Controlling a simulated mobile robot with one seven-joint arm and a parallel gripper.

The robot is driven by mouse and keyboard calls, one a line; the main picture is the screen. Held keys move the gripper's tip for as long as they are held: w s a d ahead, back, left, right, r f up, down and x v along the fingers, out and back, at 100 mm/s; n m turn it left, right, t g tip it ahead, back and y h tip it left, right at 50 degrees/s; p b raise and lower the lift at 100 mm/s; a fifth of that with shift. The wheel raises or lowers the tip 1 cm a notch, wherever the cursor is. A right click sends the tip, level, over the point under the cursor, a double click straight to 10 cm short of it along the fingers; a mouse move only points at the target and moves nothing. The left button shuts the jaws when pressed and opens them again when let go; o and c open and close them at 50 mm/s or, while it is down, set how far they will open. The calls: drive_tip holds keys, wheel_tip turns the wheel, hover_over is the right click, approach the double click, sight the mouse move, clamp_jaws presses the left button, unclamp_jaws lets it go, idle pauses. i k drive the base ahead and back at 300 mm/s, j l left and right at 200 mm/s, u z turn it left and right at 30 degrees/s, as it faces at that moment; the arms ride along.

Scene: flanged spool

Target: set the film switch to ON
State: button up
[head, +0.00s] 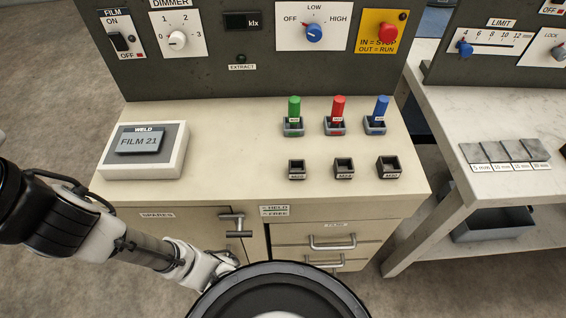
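The film switch (119,41) is a black rocker on a white plate at the far left of the dark upright panel. The plate is labelled FILM, with ON above the rocker and OFF below it. The rocker is small here, and I cannot tell which way it is tipped. My arm (150,252) comes in from the left edge, low in front of the bench, well below and apart from the switch. My gripper does not show; the far end of the visible arm passes out of sight beside my round black body part.
The panel also carries a dimmer knob (177,39), a blue LOW knob (314,33) and a red stop button (387,32). A WELD box (143,148) sits on the bench (235,150) below the switch. Coloured pegs (338,108) and empty sockets (344,168) stand right.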

sight(120, 44)
drive_tip(key=k+j+z, duration=0.2)
drive_tip(key=j, duration=0.2)
drive_tip(key=k+j+z, duration=0.25)
drive_tip(key=k+j, duration=0.4)
drive_tip(key=j, duration=0.15)
drive_tip(key=k+j, duration=0.4)
drive_tip(key=i+j, duration=0.2)
drive_tip(key=i, duration=0.2)
drive_tip(key=i+j+z, duration=0.1)
drive_tip(key=i+j, duration=0.15)
drive_tip(key=i+l, duration=0.05)
drive_tip(key=i, duration=0.05)
